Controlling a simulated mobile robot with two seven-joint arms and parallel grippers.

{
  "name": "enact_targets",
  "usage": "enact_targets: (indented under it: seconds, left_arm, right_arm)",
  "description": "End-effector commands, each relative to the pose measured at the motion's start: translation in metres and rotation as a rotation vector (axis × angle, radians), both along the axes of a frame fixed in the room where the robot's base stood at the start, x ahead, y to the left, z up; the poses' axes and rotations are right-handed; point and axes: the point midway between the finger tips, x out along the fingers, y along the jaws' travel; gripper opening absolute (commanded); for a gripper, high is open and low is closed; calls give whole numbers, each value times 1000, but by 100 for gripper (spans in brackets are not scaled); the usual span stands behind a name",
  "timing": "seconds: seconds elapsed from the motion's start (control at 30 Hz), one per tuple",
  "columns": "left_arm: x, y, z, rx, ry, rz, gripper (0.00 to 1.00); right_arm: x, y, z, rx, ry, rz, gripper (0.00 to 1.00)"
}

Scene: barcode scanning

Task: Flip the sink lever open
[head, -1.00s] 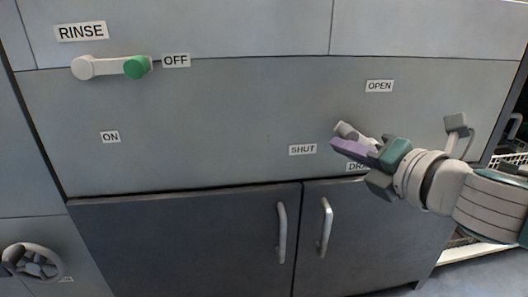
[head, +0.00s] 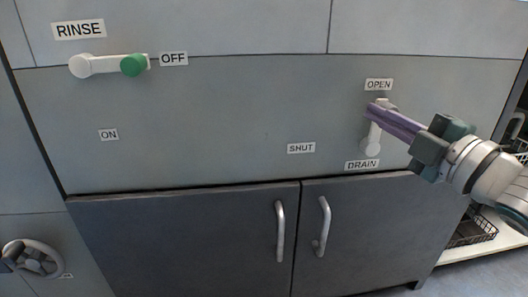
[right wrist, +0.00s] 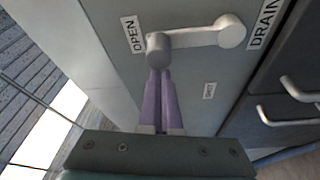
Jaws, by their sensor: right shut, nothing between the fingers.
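The drain lever (head: 371,139) is a pale grey handle on the front panel. It stands nearly upright, with its pivot just above the DRAIN label (head: 362,165) and its free end just below the OPEN label (head: 379,85). In the right wrist view the lever (right wrist: 195,38) has its knob end beside OPEN. My right gripper (head: 374,109) comes in from the right, its purple fingers closed together and empty. The fingers cross in front of the lever's upper part. In the right wrist view the fingertips (right wrist: 159,74) are at the knob, seemingly against it. My left gripper is not in view.
A rinse lever (head: 105,65) with a green knob lies level towards OFF at upper left. The SHUT label (head: 301,148) is left of the drain lever. Two cabinet doors (head: 240,225) with upright handles are below. A grey handwheel (head: 35,258) is at lower left. A wire basket (head: 473,232) is at right.

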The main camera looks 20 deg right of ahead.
Motion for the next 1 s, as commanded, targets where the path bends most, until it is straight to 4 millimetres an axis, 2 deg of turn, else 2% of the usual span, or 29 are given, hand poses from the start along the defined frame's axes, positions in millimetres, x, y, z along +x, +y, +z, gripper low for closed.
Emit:
enact_targets:
  seconds: [0.3,1.0]
  left_arm:
    - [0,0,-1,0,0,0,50]
    - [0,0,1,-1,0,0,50]
  right_arm:
    - [-2,-9,2,112,-27,0,0]
    - [-1,-11,5,132,-30,-3,0]
